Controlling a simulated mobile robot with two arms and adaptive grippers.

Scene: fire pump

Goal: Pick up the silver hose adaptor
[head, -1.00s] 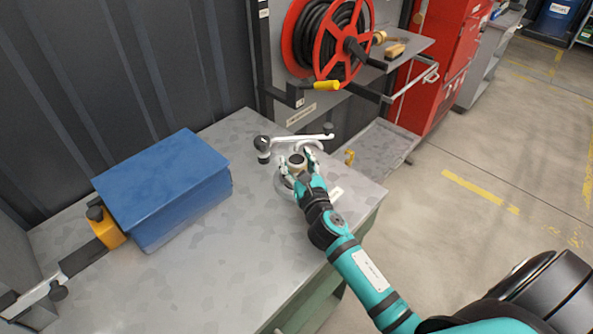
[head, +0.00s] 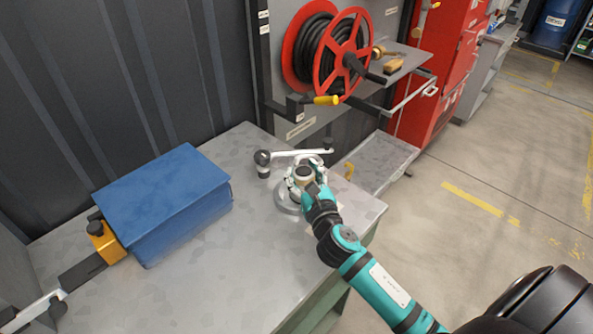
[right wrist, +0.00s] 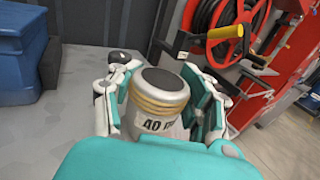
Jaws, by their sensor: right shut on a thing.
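The silver hose adaptor (right wrist: 158,105) is a short cylinder with a dark top, a brass-coloured band and a dark "40" marking. In the right wrist view it stands between the fingers of my right gripper (right wrist: 160,110), which is shut on it. In the head view the adaptor (head: 303,174) is small and partly hidden by the fingers of my right gripper (head: 307,179). It is over or in a round grey metal base (head: 286,198) on the table; I cannot tell whether it touches it. My left gripper does not show.
The metal table (head: 215,275) carries a blue box (head: 165,195) at left. A white lever with a black knob (head: 262,158) lies just behind the gripper. A red hose reel (head: 335,50) hangs behind, above a grey shelf (head: 385,155). The table's front middle is clear.

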